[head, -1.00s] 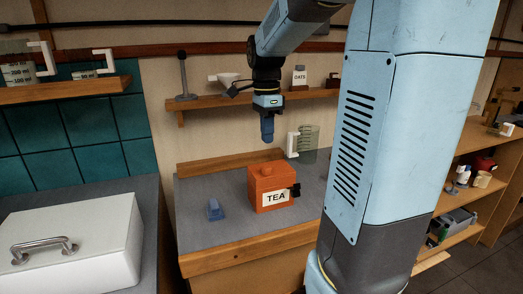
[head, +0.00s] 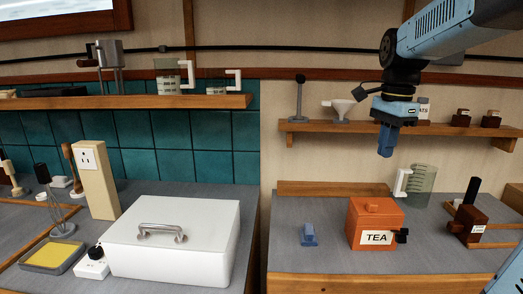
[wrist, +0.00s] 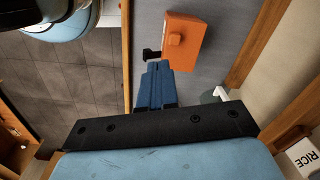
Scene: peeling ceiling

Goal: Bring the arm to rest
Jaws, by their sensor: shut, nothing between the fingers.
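My gripper (head: 386,140) hangs from my light blue arm, pointing down, above the grey counter (head: 338,258) on the right. Its blue fingers are shut with nothing between them, and they show together in the wrist view (wrist: 155,85). Below the gripper, and apart from it, an orange box labelled TEA (head: 376,223) stands on the counter. The box has a knob on top and a black part on its right side; it also shows in the wrist view (wrist: 180,42).
A small blue object (head: 309,235) lies left of the tea box. A clear measuring jug (head: 423,183) and a dark brown item (head: 467,220) stand right of it. A shelf (head: 350,127) runs behind my gripper. A white lidded box (head: 185,255) stands on the left counter.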

